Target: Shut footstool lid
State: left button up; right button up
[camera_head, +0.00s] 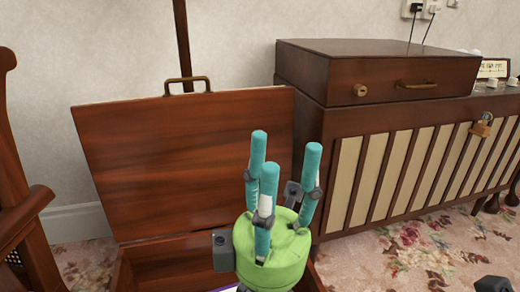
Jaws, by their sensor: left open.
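The footstool lid (185,155) is a reddish-brown wooden panel standing raised, leaning back slightly towards the wall. A small metal handle (187,81) sits on its top edge. The footstool box (180,250) is open below it, and only its upper part shows at the bottom of the view. My left gripper (279,165), green with teal fingers, is in front of the lid's right side, fingers pointing up. It is open and holds nothing. It hides part of the lid's lower right and the box's right side. My right gripper cannot be made out.
A wooden cabinet (352,190) with slatted cream panels stands close on the right, with a wooden case (385,75) on top. A wooden chair (20,200) is close on the left. A small dark part shows in the bottom right corner.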

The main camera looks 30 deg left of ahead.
aim_at(167, 164)
jog(key=u, duration=1.45)
